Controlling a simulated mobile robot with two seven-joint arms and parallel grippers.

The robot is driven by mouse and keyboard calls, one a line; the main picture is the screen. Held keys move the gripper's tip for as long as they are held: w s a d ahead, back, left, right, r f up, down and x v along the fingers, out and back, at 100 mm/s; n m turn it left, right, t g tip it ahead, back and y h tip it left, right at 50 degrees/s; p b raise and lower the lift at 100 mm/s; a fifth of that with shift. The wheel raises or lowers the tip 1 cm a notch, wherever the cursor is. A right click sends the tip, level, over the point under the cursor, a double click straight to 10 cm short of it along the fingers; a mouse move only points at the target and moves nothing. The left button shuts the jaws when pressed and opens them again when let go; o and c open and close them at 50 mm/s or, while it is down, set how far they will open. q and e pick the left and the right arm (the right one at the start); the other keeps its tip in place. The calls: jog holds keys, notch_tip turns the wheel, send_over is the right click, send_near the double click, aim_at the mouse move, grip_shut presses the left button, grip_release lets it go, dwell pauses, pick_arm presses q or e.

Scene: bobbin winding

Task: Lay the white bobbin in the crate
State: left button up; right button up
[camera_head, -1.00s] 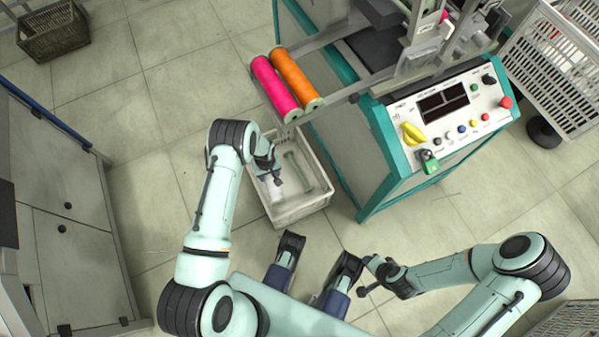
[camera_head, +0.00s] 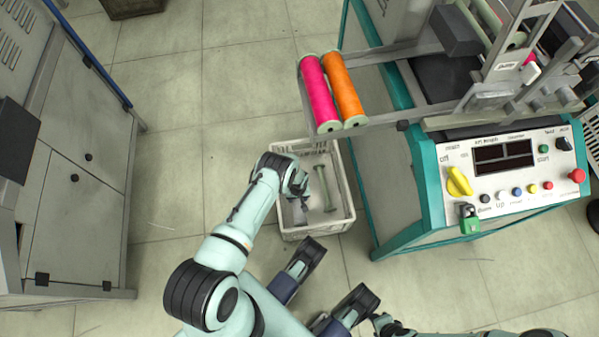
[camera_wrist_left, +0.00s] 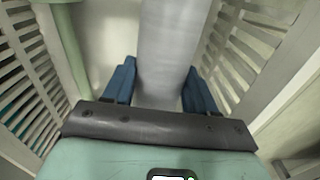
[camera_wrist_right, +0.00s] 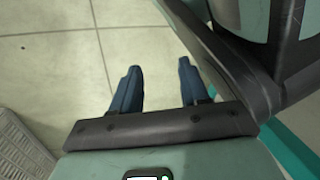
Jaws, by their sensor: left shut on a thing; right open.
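The white crate (camera_head: 346,183) stands on the floor below the machine's spool arm; its slatted wall also shows in the left wrist view (camera_wrist_left: 228,48). My left gripper (camera_head: 302,205) reaches down into the crate's left part. In the left wrist view, its blue fingers (camera_wrist_left: 160,88) are shut on the white bobbin (camera_wrist_left: 168,45), one finger on each side. The bobbin is inside the crate walls; whether it touches the floor of the crate I cannot tell. My right gripper (camera_wrist_right: 158,75) is open and empty over the tiled floor.
A bare green spool (camera_head: 325,188) lies in the crate's right part, beside the white bobbin. Pink (camera_head: 318,92) and orange (camera_head: 344,90) bobbins sit on the machine arm above the crate's back. The control panel (camera_head: 510,170) is at right, a grey cabinet (camera_head: 75,200) at left.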

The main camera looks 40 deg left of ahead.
aim_at(298, 201)
pick_arm(q)
notch_tip(298, 201, down, 5)
jog(key=shift+r+b, duration=0.1)
jog(key=shift+b, duration=1)
jog(key=shift+f, duration=0.3)
pick_arm(e)
jog(key=shift+g, duration=0.9)
jog(key=s+f, duration=0.1)
jog(key=s, duration=0.2)
jog(key=s+f, duration=0.1)
jog(key=s, duration=0.1)
jog(key=shift+s+d+f, duration=0.1)
jog(key=shift+d+f, duration=0.2)
jog(key=shift+f, duration=0.05)
pick_arm(q)
jog(key=shift+f, duration=0.1)
jog(key=o, duration=1.3)
jog(key=shift+o, duration=0.2)
